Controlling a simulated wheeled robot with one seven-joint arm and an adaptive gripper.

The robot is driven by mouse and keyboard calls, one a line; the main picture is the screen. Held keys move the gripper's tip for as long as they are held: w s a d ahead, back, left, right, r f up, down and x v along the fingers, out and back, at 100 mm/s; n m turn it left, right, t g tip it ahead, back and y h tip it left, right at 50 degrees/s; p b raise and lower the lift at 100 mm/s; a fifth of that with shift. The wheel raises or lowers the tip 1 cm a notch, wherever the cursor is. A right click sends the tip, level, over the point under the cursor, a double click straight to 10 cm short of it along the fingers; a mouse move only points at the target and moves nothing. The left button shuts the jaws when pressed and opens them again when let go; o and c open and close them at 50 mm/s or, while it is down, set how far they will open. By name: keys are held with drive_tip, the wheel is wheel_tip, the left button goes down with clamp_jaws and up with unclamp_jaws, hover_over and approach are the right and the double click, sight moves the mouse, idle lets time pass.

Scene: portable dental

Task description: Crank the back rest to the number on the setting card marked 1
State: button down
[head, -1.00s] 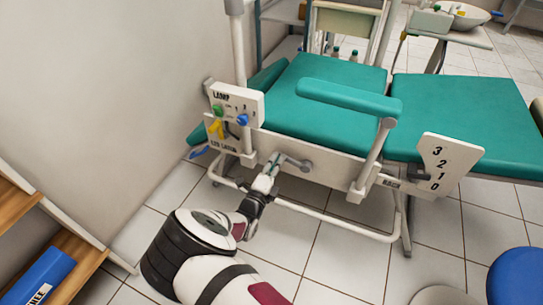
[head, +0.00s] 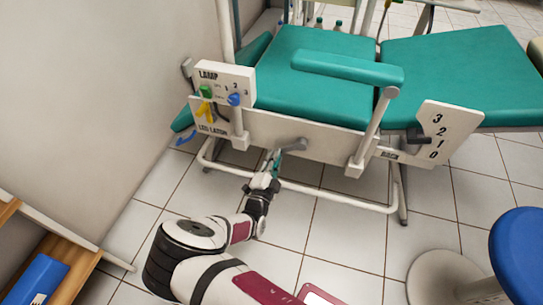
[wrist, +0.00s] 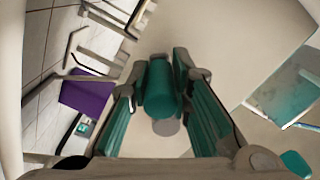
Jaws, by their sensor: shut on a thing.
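A grey crank (head: 296,145) sits on the side panel of the green dental chair (head: 345,64). Its arm points left and slightly down from the hub. My gripper (head: 273,160) is shut on the crank's green handle, which shows between the green-padded fingers in the wrist view (wrist: 158,92). A white number plate (head: 452,122) reads 3, 2, 1, 0 from top to bottom. A dark pointer (head: 418,136) at its left edge lies around the 2 and 1; its exact reading is hard to tell. A small label near it seems to read BACK. I cannot make out a setting card marked 1.
A LAMP panel (head: 222,76) with green and blue knobs stands left of the crank, with a yellow lever (head: 204,110) below. A white rail (head: 335,200) runs under the chair. A blue stool (head: 520,250) is at right, wooden shelving at lower left.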

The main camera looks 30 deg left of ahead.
drive_tip(key=shift+w+d+f, duration=0.2)
drive_tip(key=shift+d+f, duration=0.35)
drive_tip(key=shift+d, duration=0.2)
drive_tip(key=c, duration=1.4)
unclamp_jaws()
drive_tip(key=shift+c, duration=0.2)
drive_tip(key=shift+a+r, duration=0.1)
drive_tip(key=shift+a, duration=0.1)
